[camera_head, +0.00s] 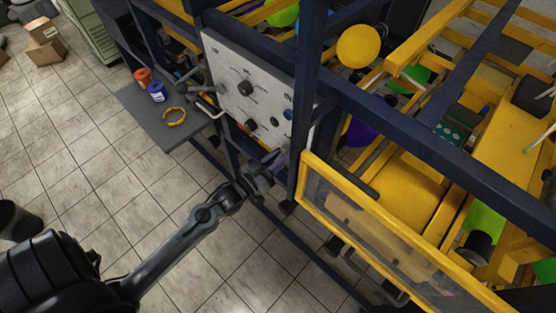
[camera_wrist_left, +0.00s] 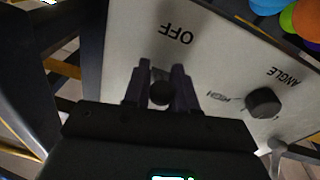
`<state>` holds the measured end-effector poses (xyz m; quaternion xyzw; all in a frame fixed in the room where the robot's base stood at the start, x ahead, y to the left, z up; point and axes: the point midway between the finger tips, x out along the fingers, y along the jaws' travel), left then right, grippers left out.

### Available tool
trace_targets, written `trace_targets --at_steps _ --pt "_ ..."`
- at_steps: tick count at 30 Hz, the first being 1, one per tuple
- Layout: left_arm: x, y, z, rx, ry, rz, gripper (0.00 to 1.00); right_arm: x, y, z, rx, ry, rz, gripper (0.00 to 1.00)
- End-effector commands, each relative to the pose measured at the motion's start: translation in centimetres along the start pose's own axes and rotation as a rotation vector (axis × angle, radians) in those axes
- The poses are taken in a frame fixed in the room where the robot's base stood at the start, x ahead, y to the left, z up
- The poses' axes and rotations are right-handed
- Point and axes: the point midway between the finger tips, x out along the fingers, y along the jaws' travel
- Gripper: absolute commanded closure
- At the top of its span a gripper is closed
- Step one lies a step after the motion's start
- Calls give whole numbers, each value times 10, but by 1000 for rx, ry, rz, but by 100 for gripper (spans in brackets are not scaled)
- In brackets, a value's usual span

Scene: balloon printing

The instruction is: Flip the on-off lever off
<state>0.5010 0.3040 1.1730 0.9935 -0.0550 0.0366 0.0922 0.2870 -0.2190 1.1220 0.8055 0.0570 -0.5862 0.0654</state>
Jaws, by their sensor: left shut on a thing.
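The on-off lever's round dark end (camera_wrist_left: 160,94) shows in the left wrist view between the two fingers of my left gripper (camera_wrist_left: 161,85). The gripper is shut on it. The lever's shaft is hidden. The upside-down word OFF (camera_wrist_left: 175,37) is printed on the pale control panel (camera_wrist_left: 118,50), just beyond the fingertips. In the head view my left gripper (camera_head: 277,161) is at the lower right part of the control panel (camera_head: 222,62), beside a dark blue frame post. The lever cannot be made out there. My right gripper is not in view.
A dark knob (camera_wrist_left: 264,102) sits by the word ANGLE. A grey side shelf (camera_head: 150,122) holds orange and blue spools and a yellow ring. A yellow-framed clear guard (camera_head: 380,240) stands right of my gripper. Open tiled floor lies at the left.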

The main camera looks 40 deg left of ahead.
Motion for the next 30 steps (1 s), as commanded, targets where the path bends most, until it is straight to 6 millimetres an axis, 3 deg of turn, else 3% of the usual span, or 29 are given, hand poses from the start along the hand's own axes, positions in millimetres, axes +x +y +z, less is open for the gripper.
trace_targets --at_steps 2,11,12,15,25,30 --pt "0 -1 5 2 27 5 100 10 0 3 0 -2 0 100" --pt "0 0 1 3 41 7 100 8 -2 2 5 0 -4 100" --pt "0 0 1 3 41 7 74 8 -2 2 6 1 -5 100" --pt "0 0 1 3 41 7 58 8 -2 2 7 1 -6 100" --pt "-1 0 1 3 40 7 58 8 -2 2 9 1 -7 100" --pt "-14 -1 4 3 39 7 58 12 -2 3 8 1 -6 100"
